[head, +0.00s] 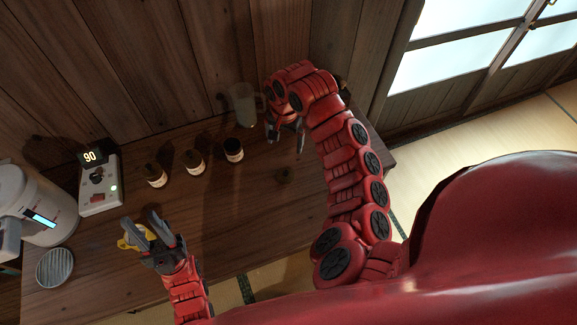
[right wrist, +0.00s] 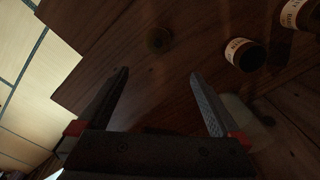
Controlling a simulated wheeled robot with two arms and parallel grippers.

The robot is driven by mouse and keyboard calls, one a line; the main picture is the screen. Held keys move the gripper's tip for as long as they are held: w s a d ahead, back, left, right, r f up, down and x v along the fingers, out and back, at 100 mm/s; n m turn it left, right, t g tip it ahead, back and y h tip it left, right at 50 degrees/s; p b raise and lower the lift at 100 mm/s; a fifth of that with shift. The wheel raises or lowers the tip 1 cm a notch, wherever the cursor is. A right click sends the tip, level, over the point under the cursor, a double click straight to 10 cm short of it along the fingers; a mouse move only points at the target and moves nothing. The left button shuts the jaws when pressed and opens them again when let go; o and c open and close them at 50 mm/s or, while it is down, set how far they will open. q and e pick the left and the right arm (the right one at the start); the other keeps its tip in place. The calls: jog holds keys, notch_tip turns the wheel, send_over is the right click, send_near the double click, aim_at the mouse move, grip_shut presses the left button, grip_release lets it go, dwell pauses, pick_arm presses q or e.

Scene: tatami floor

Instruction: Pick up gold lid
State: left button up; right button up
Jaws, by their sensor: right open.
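A small round dark disc, which looks like the gold lid (head: 284,174), lies flat on the wooden table, right of the jars. In the right wrist view the lid (right wrist: 158,40) is dim and brownish, just beyond and between my fingertips. My right gripper (head: 286,143) is open and empty, above the table, behind the lid in the head view; its spread fingers (right wrist: 160,73) also show in the wrist view. My left gripper (head: 140,216) is at the table's front left, with a yellow object (head: 124,243) at its fingers. I cannot tell whether it grips that object.
An open-topped dark jar (head: 233,151) and two capped jars (head: 194,163) (head: 156,176) stand in a row. A pitcher (head: 244,104) stands near the wall. A device reading 90 (head: 99,188), a white water boiler (head: 38,205) and a round striped piece (head: 55,268) are at left.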

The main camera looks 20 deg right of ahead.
jog(key=b, duration=0.5)
send_over(286, 172)
notch_tip(286, 172, down, 6)
jog(key=r, duration=0.1)
notch_tip(286, 172, down, 6)
jog(key=shift+a+f+b, duration=0.1)
jog(key=shift+b, duration=0.3)
jog(key=shift+f, duration=0.2)
jog(key=shift+f+p, duration=0.45)
jog(key=shift+f, duration=0.05)
notch_tip(286, 172, down, 3)
jog(key=shift+f+p, duration=0.1)
jog(key=shift+p, duration=0.55)
jog(key=shift+f, duration=0.6)
